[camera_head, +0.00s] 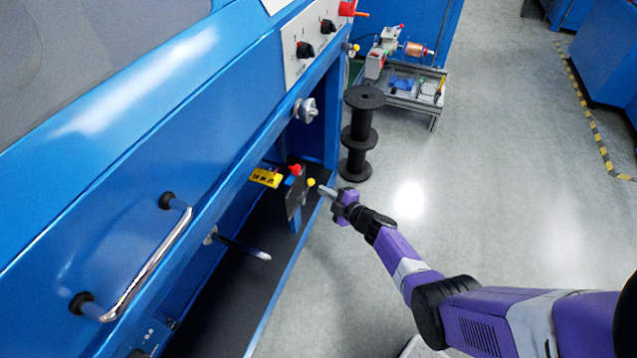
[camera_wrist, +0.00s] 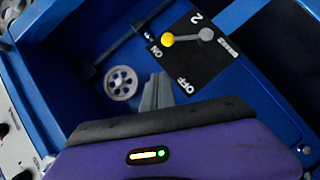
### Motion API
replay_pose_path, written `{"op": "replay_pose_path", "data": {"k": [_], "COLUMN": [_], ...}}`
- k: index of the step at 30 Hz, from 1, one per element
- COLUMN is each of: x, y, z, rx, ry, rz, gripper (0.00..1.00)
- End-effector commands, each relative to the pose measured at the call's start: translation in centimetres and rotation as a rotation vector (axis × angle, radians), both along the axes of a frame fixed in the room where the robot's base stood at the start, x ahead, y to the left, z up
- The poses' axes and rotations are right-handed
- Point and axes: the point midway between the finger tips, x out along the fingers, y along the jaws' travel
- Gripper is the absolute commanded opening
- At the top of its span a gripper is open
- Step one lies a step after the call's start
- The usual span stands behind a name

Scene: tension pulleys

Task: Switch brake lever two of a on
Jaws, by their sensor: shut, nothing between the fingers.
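Brake lever two shows in the wrist view as a grey lever with a yellow knob (camera_wrist: 166,39), on a black panel (camera_wrist: 212,62) marked 2, ON and OFF. The lever points left from its pivot, and its knob lies close to the word ON, away from OFF. In the head view a yellow knob (camera_head: 311,182) shows at the black bracket inside the blue machine. My gripper (camera_head: 324,189) is shut and empty, its tips just right of that knob. In the wrist view my shut fingers (camera_wrist: 158,85) point at the area below the knob; contact cannot be told.
A red knob (camera_head: 295,170) and a yellow block (camera_head: 265,178) sit close by the bracket. A black spool (camera_head: 359,135) stands on the floor behind my gripper. The blue machine's frame edge runs along the opening. A spoked wheel (camera_wrist: 121,83) lies left of my fingers.

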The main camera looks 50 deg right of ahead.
Motion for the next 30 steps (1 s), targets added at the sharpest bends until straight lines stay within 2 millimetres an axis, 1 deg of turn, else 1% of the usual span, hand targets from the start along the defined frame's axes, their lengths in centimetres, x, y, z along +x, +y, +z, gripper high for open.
{"op": "replay_pose_path", "data": {"k": [1,3,6,9,15,30], "x": [-0.9,-1.7,-2.7,-3.3,-3.6,-3.6], "y": [0.1,0.2,0.3,0.4,0.5,0.4], "z": [0.8,1.1,1.4,1.5,1.5,1.4], "rx": [0.001,0.001,0.000,0.001,0.000,0.000], "ry": [0.001,0.001,0.001,0.000,0.000,0.000], "rz": [-0.003,-0.002,-0.002,0.000,0.001,0.001], "gripper": [0.00,0.00,0.00,0.00,0.00,0.00]}}
